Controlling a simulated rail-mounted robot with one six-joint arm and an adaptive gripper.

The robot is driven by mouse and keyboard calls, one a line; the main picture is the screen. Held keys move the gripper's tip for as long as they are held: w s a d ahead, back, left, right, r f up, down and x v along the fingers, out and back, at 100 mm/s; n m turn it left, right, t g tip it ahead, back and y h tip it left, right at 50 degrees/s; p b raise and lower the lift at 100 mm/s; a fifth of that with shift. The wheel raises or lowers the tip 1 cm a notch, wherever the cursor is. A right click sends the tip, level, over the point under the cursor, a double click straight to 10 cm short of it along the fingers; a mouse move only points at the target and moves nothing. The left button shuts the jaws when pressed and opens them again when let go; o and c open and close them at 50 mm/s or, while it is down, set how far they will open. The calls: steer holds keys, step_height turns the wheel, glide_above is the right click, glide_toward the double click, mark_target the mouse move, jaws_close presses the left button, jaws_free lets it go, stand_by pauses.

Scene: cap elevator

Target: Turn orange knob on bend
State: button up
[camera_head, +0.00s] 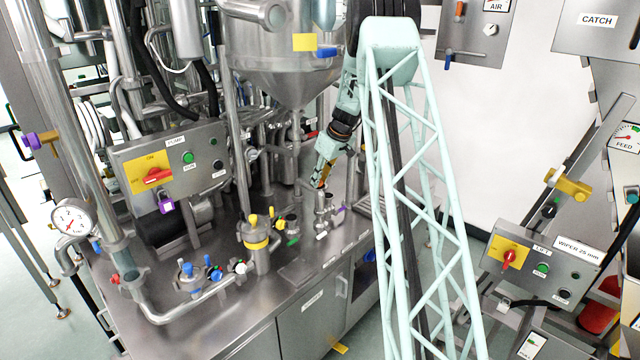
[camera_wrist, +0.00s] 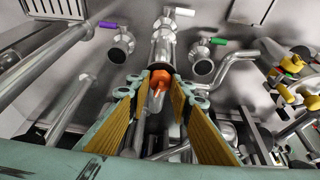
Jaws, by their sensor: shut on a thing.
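The orange knob (camera_wrist: 158,80) sits on a steel pipe bend in the middle of the wrist view. My gripper (camera_wrist: 159,88) has its two yellow-padded fingers on either side of the knob, with their tips close against it, and is shut on it. In the head view my gripper (camera_head: 322,184) reaches down behind the pale green lattice arm to the pipework at the back right of the steel skid. The lower part of the bend is partly hidden by the fingers.
A purple-handled valve (camera_wrist: 108,25) and a green-handled valve (camera_wrist: 217,41) flank the pipe. A white-handled valve (camera_wrist: 184,12) lies beyond it. Yellow-handled fittings (camera_wrist: 291,64) crowd the right. In the head view, a cone-bottomed tank (camera_head: 270,65) hangs above left of my gripper.

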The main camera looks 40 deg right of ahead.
steer(key=shift+m+h+b, duration=0.3)
steer(key=shift+m+h, duration=0.1)
steer(key=shift+m, duration=0.6)
steer(key=o, duration=0.9)
steer(key=shift+r, duration=0.15)
steer(key=shift+v, duration=3.6)
steer(key=shift+a, duration=0.15)
steer(key=shift+a, duration=0.1)
